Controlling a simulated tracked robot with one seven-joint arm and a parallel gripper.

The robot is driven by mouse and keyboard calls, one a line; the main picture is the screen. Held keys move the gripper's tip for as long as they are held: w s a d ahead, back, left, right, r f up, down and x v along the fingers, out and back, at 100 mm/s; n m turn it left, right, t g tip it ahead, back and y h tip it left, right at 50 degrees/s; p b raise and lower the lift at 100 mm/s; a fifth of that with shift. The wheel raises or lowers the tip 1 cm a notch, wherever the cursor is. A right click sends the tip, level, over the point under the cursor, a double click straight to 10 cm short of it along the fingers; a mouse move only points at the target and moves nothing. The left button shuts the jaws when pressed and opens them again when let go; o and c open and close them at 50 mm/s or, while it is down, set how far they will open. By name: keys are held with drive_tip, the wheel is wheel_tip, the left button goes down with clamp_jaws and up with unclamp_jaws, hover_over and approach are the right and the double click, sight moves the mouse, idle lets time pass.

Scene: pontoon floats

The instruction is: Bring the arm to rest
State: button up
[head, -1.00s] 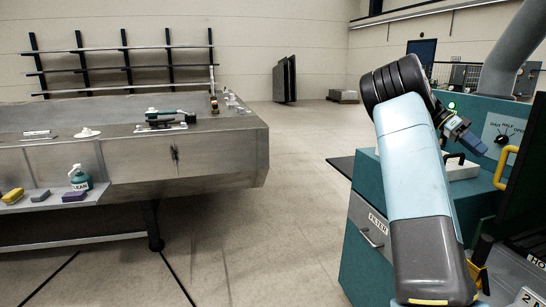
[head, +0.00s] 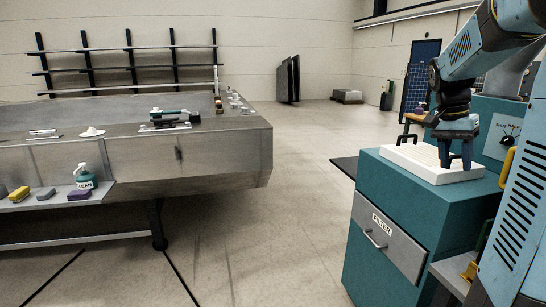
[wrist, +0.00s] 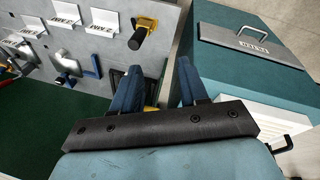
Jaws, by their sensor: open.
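My gripper (head: 456,160) is at the right of the head view, pointing down over the top of a teal cabinet (head: 398,195). Its two blue fingers are apart with nothing between them. In the head view they overlap a white ribbed slab (head: 425,160) on the cabinet top; I cannot tell whether they touch it. The wrist view also shows my open gripper (wrist: 160,75), with the cabinet (wrist: 235,75) at the right and a grey panel (wrist: 105,45) at the left. My arm comes in from the right edge of the head view.
The cabinet's front has a drawer marked FILTER (head: 385,240) with a protruding handle. A long metal pontoon float (head: 220,160) stands at the left, with a shelf holding a spray bottle (head: 85,178) and several small blocks. Open floor (head: 270,240) lies between float and cabinet.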

drive_tip(key=s+a+f+n+t+y, duration=0.2)
drive_tip(key=s+a+n+t, duration=0.4)
drive_tip(key=s+a+n, duration=0.5)
drive_tip(key=s+a, duration=0.7)
drive_tip(key=a, duration=0.4)
drive_tip(key=shift+f+t+y, duration=0.3)
drive_tip(key=shift+f+t, duration=0.05)
drive_tip(key=shift+t, duration=0.05)
